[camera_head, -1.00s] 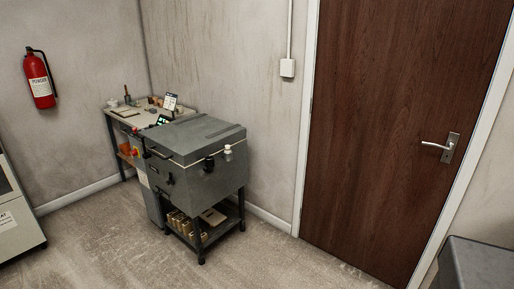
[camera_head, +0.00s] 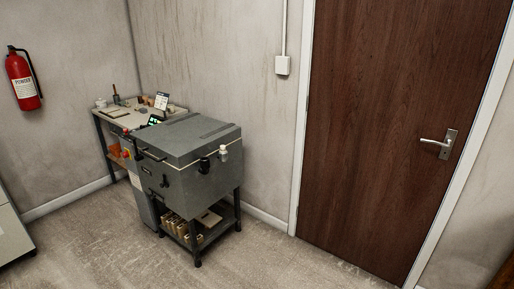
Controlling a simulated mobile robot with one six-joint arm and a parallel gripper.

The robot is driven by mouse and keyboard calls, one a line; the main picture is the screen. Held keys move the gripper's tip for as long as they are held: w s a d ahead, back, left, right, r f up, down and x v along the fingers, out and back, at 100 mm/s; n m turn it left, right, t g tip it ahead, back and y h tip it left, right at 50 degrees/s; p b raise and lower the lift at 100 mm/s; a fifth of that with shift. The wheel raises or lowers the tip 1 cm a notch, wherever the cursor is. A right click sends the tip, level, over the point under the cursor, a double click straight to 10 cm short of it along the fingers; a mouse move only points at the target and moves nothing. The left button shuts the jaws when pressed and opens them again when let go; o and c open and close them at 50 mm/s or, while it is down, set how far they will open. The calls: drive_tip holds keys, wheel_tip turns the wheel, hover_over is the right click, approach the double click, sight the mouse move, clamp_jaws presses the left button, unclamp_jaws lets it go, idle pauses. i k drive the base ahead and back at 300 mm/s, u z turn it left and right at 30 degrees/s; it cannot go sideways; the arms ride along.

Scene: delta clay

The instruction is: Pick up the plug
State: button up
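A grey box-shaped kiln (camera_head: 205,188) stands on a dark stand against the wall, left of the door. A small white piece (camera_head: 223,153) sticks out from its right side near the lid seam. A small black fitting (camera_head: 204,164) sits just left of the white piece. The white piece may be the plug, but it is too small to tell. A dark knob-like part (camera_head: 165,181) is on the kiln's front. My gripper is out of view.
A worktable (camera_head: 118,117) with small items stands behind the kiln. Bricks (camera_head: 182,230) lie on the stand's lower shelf. A fire extinguisher (camera_head: 23,80) hangs at left. A brown door (camera_head: 395,130) is shut at right. The floor (camera_head: 265,260) in front is clear.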

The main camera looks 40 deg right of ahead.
sight(223, 150)
drive_tip(key=u, duration=0.1)
drive_tip(key=k, duration=0.15)
drive_tip(key=z, duration=1.25)
drive_tip(key=k, duration=0.95)
drive_tip(key=u, duration=0.15)
drive_tip(key=i, duration=0.95)
drive_tip(key=z, duration=0.15)
